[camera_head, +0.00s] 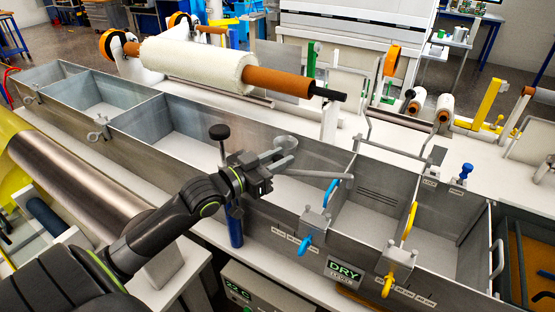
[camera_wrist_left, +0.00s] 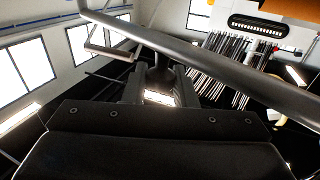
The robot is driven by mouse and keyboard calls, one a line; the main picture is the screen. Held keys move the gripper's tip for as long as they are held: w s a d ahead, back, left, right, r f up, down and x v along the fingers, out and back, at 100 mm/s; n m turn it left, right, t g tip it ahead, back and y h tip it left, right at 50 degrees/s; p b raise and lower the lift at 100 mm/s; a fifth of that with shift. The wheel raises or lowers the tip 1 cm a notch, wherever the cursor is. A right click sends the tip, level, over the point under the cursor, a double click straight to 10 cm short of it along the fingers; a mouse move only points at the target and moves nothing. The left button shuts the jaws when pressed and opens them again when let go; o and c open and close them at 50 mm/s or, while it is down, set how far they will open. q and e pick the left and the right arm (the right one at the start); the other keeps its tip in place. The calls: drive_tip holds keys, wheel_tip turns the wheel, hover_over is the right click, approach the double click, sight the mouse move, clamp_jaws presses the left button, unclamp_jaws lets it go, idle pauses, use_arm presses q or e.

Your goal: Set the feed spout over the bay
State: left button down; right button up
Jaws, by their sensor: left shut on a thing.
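The feed spout (camera_head: 318,174) looks like a bent grey tube, reaching right from my left gripper (camera_head: 266,164) above the near side of the steel trough. In the left wrist view the grey tube (camera_wrist_left: 200,62) crosses slantwise in front of the fingers. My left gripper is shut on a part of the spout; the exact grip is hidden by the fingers. The spout's free end appears near the divider with the blue hook (camera_head: 331,190). I cannot tell which bay it is over. The bay (camera_head: 378,218) between the blue and yellow hooks looks empty. My right gripper is not in view.
The long trough (camera_head: 165,118) has several compartments. A yellow hook (camera_head: 410,218) stands on another divider. A black knob (camera_head: 219,132) stands left of my gripper and a blue post (camera_head: 235,230) below it. A white roll (camera_head: 195,62) lies behind. A DRY sign (camera_head: 344,271) hangs in front.

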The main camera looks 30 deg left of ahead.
use_arm(q)
drive_tip(key=shift+f, duration=0.15)
drive_tip(key=c, duration=1.5)
unclamp_jaws()
drive_tip(key=shift+o, duration=1.3)
drive_tip(key=shift+w, duration=0.15)
drive_tip(key=p+v, duration=0.1)
drive_tip(key=v, duration=0.2)
drive_tip(key=p+v, duration=0.2)
drive_tip(key=v, duration=0.1)
drive_tip(key=shift+r, duration=0.2)
drive_tip(key=p+v, duration=0.8)
drive_tip(key=v, duration=0.3)
drive_tip(key=shift+s+p, duration=0.25)
drive_tip(key=shift+p, duration=0.05)
drive_tip(key=shift+f, duration=0.2)
